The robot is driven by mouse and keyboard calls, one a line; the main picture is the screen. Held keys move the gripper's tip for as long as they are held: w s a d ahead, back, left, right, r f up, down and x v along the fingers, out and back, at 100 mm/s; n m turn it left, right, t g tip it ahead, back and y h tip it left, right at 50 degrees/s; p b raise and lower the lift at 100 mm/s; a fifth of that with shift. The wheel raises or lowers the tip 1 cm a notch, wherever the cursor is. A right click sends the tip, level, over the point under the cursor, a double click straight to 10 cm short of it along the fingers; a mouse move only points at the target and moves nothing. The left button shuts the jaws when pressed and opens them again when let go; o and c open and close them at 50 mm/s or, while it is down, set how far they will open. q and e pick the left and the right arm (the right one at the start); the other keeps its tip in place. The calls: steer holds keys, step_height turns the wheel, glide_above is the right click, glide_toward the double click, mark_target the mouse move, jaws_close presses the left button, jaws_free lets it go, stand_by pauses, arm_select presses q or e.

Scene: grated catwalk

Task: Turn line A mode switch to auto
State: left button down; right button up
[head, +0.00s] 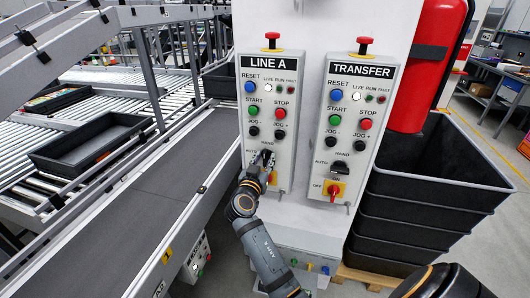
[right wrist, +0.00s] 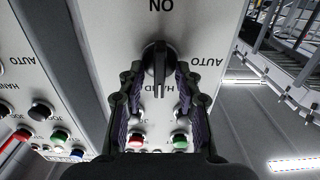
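The LINE A panel (head: 264,120) is on the left side of a white cabinet in the head view. Its mode switch (head: 267,154) is a black knob, partly hidden by my right gripper (head: 262,162). In the right wrist view the knob (right wrist: 158,58) appears upside down, with its white-marked handle pointing toward HAND. AUTO is printed on the right in that view, on the left in the head view. My right gripper (right wrist: 158,78) is open, with one finger on each side of the knob; I cannot tell whether either touches. My left gripper is not in view.
The TRANSFER panel (head: 348,125) with a similar black switch (head: 341,168) stands close on the right. A conveyor belt (head: 150,195) runs along the left.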

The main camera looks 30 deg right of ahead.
steer(key=shift+c, duration=0.4)
jaws_close()
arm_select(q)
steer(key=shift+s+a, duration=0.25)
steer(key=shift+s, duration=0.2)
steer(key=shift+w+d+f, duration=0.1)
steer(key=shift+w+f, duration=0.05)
arm_select(e)
steer(key=shift+n, duration=0.3)
steer(key=n+b, duration=0.1)
steer(key=n, duration=0.1)
steer(key=shift+a+n, duration=0.1)
steer(key=shift+n, duration=0.2)
arm_select(q)
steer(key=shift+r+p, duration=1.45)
steer(key=shift+p, duration=0.35)
arm_select(e)
steer(key=shift+w+a+f+n, duration=0.1)
steer(key=shift+f+n, duration=0.05)
steer(key=shift+n, duration=3.55)
steer(key=shift+w+a+f+n, duration=0.1)
steer(key=shift+n, duration=3.6)
